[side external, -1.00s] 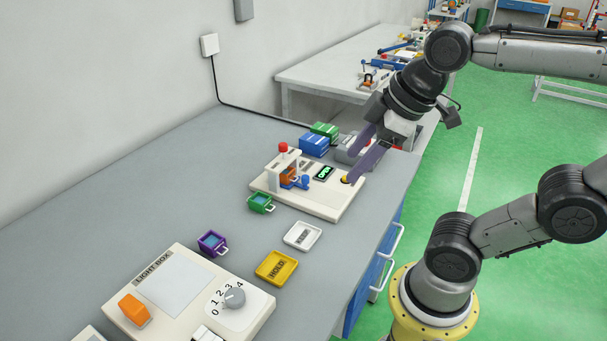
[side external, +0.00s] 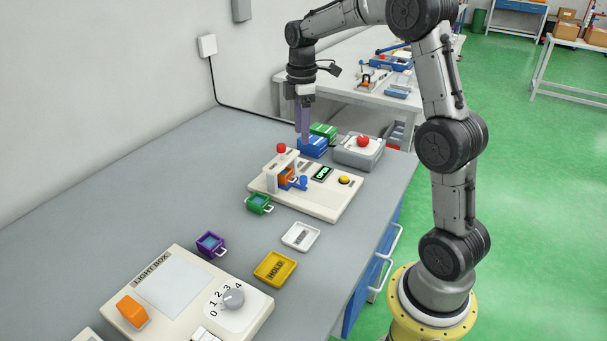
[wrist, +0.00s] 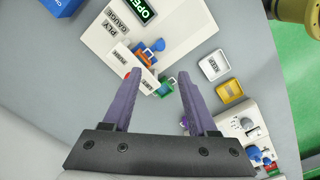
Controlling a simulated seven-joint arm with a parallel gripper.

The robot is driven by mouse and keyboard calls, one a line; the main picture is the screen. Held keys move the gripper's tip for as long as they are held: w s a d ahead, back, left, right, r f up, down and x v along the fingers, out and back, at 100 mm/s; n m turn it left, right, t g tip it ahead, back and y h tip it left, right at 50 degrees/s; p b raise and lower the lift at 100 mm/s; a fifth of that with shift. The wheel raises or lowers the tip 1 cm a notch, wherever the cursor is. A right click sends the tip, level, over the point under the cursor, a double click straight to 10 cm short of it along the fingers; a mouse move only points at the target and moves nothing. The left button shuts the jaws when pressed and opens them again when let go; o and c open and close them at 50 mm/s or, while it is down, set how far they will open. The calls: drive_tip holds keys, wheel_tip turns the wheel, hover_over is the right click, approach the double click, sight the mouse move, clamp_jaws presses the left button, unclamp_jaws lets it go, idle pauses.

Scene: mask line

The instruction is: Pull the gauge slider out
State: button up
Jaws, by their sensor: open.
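The ply gauge is a cream panel (side external: 325,203) with a white upright (side external: 272,180), an orange piece (side external: 286,178) and a blue knob (side external: 302,183) that looks like the slider's handle. In the wrist view the blue knob (wrist: 158,45) sticks out beside the orange piece (wrist: 145,60), under the PLY GAUGE label (wrist: 116,22). A green display (wrist: 142,10) reads OPEN. My gripper (side external: 303,141) points down behind the gauge, near the blue box. In the wrist view my gripper (wrist: 160,71) is open and empty, its left finger partly covering the white upright.
Blue (side external: 313,147) and green (side external: 324,130) boxes and a grey box with a red button (side external: 363,141) stand behind. A green frame (side external: 259,203), white tray (side external: 301,237) and yellow tray (side external: 275,268) lie in front.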

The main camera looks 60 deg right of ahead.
sight(304, 177)
drive_tip(key=f, duration=1.4)
drive_tip(key=shift+s+d, duration=0.1)
drive_tip(key=shift+d, duration=0.1)
clamp_jaws()
idle(1.0)
